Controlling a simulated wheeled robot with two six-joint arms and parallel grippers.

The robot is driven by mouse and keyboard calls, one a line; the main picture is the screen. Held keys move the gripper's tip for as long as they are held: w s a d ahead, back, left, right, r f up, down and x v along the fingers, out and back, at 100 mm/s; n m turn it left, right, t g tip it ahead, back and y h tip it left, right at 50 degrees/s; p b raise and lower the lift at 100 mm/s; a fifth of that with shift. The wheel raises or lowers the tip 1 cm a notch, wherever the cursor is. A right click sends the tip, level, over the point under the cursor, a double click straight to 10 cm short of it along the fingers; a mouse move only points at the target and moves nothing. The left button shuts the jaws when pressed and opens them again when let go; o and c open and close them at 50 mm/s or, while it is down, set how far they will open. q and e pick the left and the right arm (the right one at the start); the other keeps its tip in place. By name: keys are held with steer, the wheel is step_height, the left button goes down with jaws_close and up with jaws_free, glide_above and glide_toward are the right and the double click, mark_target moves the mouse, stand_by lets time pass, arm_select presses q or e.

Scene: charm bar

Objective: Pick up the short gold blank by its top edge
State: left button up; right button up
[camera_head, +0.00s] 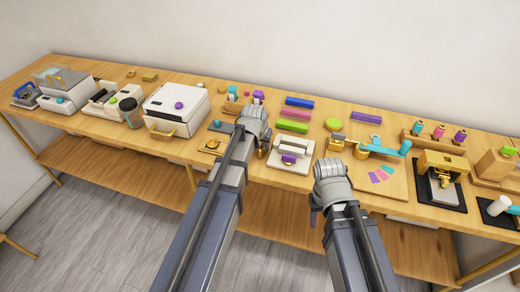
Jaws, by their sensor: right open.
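I cannot single out the short gold blank for sure. A small gold piece (212,144) lies on a dark pad just left of my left gripper. Another bit of gold (264,146) shows at the right side of that gripper, partly hidden by it. My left gripper (254,122) is over the middle of the bench, seen from behind, and its fingertips are hidden. My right gripper (329,180) is open and hangs at the bench's front edge, right of the white press; nothing shows in it.
A white box (177,107) is at left. Blue, pink and green bars (299,102) lie behind. A board with coloured swatches (380,175) and a gold machine (442,165) are at right.

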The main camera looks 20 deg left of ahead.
mark_target(262, 145)
arm_select(q)
jaws_close()
stand_by(0.5)
step_height(262, 145, up, 10)
steer(key=p, duration=1)
